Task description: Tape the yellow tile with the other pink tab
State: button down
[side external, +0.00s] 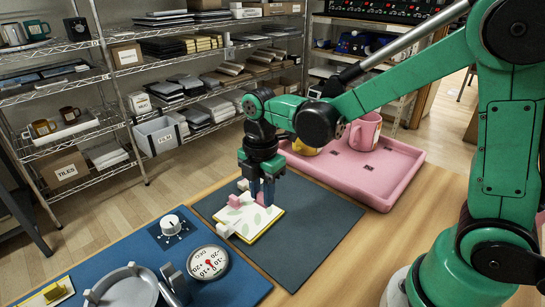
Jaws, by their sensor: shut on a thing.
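The yellow tile (262,220) lies on the dark mat (318,225), with a white, green-leaf-patterned face and a yellow edge. A pink tab (237,201) shows at its far left edge, just left of my fingers. White blocks stand at the tile's left corner (224,230) and behind it (243,184). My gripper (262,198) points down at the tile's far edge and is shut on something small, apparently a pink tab. The fingers hide most of the grip, so I cannot tell whether the held piece touches the tile.
A pink tray (405,165) at the back right holds a pink mug (366,132) and a yellow mug (305,148), partly behind my arm. The dark mat's right side is clear.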

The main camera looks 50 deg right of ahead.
aim_at(262, 202)
jog(key=shift+f, duration=2.3)
jog(key=shift+f, duration=0.45)
jog(key=c, duration=0.5)
grip_release()
jog(key=shift+c, duration=0.2)
